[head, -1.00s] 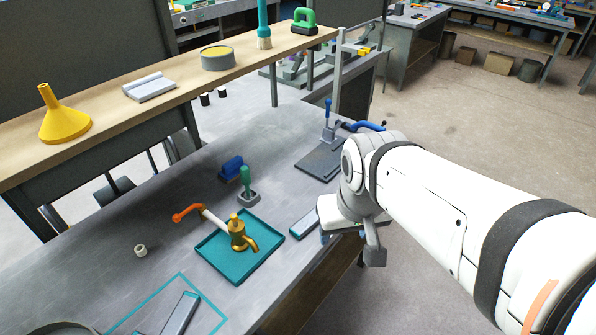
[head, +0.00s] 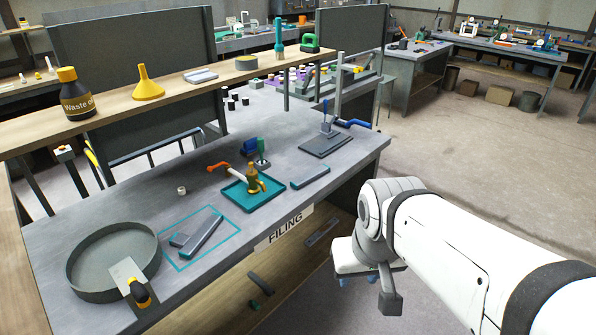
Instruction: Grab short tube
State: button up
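A small pale ring-like tube (head: 182,190) sits on the grey workbench (head: 130,208), left of the teal tray; it looks like the short tube. My gripper (head: 360,281) hangs off the front edge of the bench, well to the right of the tube and apart from it.
The teal tray (head: 236,204) holds a brass tap-like part with an orange handle. A large round pan (head: 80,272) stands at the front left. A teal outline (head: 236,235) surrounds grey bars. The wooden shelf (head: 115,105) runs above the bench's back.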

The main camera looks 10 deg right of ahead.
aim_at(299, 181)
jog(key=z, duration=0.75)
jog(key=i, duration=0.85)
jog(key=u, duration=0.5)
jog(key=i, duration=0.6)
jog(key=z, duration=0.2)
jog(key=k, duration=0.85)
jog(key=u, duration=0.5)
jog(key=i, duration=0.4)
jog(key=u, duration=0.05)
